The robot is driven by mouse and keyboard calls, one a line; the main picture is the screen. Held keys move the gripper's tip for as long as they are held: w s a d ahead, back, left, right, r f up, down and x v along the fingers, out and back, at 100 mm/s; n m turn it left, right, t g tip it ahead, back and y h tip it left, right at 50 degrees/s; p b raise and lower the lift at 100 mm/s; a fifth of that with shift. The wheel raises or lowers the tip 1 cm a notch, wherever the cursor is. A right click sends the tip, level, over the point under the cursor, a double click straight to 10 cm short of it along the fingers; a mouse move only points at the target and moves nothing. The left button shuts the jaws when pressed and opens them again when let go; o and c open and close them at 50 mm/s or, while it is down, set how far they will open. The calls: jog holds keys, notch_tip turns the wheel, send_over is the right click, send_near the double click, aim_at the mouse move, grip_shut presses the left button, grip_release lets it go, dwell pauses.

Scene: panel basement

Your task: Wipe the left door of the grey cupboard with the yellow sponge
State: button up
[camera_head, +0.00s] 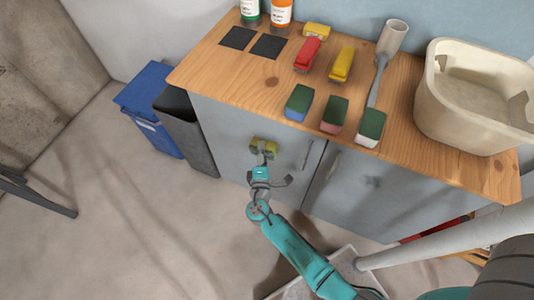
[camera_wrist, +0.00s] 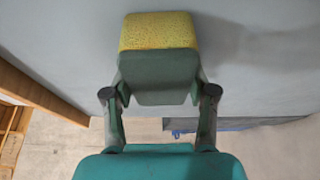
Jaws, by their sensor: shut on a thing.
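The grey cupboard (camera_head: 232,122) stands against the wall, with its left door (camera_head: 285,140) and right door (camera_head: 350,205) shut. My gripper (camera_head: 263,157) is in front of the left door and shut on the yellow sponge (camera_head: 262,143), which has a green layer. In the wrist view, the sponge (camera_wrist: 158,31) sits between the fingers (camera_wrist: 158,88), its yellow end towards the grey surface. I cannot tell whether it touches the door. A darker patch (camera_wrist: 265,48) shows on the grey surface right of the sponge. The gripper hides part of the left door.
A blue bin (camera_head: 150,90) and a dark bin (camera_head: 185,130) stand left of the cupboard. Both doors have handles. Floor in front is mostly clear.

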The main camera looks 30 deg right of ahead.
aim_at(254, 151)
jog(key=shift+w+a, duration=0.5)
jog(key=shift+w, duration=0.15)
jog(key=shift+w+a, duration=0.45)
jog(key=shift+w, duration=0.2)
jog(key=shift+w+a, duration=0.3)
jog(key=shift+w, duration=0.2)
jog(key=shift+w+a, duration=0.25)
jog(key=shift+w, duration=0.2)
jog(key=shift+r, duration=0.1)
jog(key=s+a, duration=0.3)
jog(key=a, duration=0.1)
jog(key=shift+s+a, duration=0.3)
jog(key=shift+a, duration=0.1)
jog(key=shift+s+a, duration=0.1)
jog(key=shift+a, duration=0.05)
jog(key=shift+s+a, duration=0.8)
jog(key=shift+a, duration=0.3)
